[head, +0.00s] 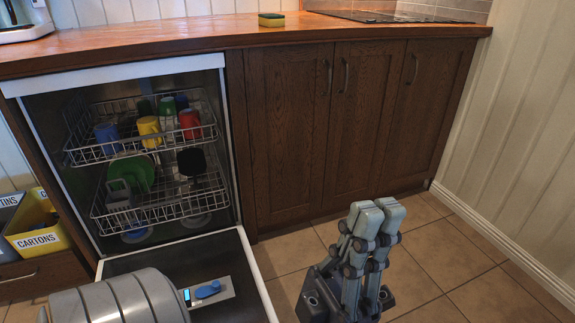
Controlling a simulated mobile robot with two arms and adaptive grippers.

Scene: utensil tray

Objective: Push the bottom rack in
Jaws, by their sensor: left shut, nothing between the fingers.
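The bottom rack (165,213) is a silver wire basket low in the open dishwasher. It holds green plates (131,172), a grey cutlery basket (118,194) and a black item (191,161). The rack sits mostly within the opening; I cannot tell exactly how far its front stands out. The dishwasher door (253,270) is folded down in front of it. My left gripper (378,215) is shut and empty, well to the right of the rack and door, in front of the wooden cabinets, apart from everything. My right gripper is not in view.
The upper rack (150,143) holds several coloured cups. Wooden cabinets (290,130) stand right of the dishwasher under a worktop (200,32) with a sponge (271,19). A yellow cartons bin (38,240) is at left. Tiled floor (460,260) at right is clear.

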